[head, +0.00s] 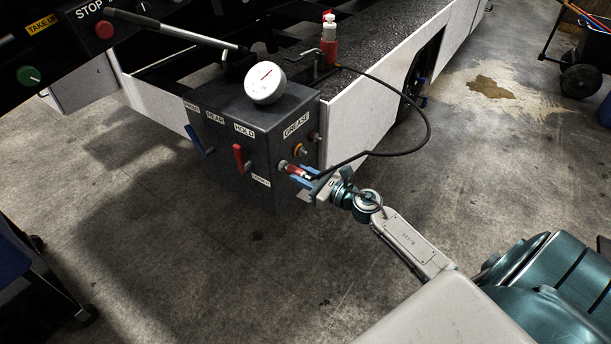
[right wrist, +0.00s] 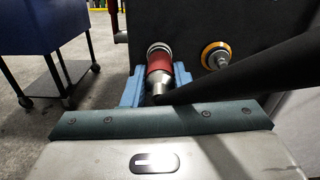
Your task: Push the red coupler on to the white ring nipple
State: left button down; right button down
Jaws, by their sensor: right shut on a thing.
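My right gripper (head: 303,175) is shut on the red coupler (head: 295,169) at the GREASE face of the dark valve box. In the right wrist view the blue fingers (right wrist: 158,82) lie on either side of the red coupler (right wrist: 159,63). The white ring nipple (right wrist: 158,47) shows directly beyond the coupler's far end, roughly in line with it. The two look touching or very close; I cannot tell whether the coupler is fully seated. The white ring nipple is small in the head view (head: 284,164). My left gripper is not in view.
An orange ring nipple (right wrist: 215,55) sits right of the coupler in the wrist view. A black hose (head: 428,125) loops from the coupler to the loader. The box (head: 235,185) carries a red lever (head: 239,157), a blue lever (head: 196,139) and a gauge (head: 265,82). Open floor lies below.

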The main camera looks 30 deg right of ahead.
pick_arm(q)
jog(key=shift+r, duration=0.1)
pick_arm(e)
jog(key=shift+w+a, duration=0.1)
jog(key=shift+w, duration=0.15)
jog(key=shift+w, duration=0.1)
jog(key=c, duration=1.1)
grip_release()
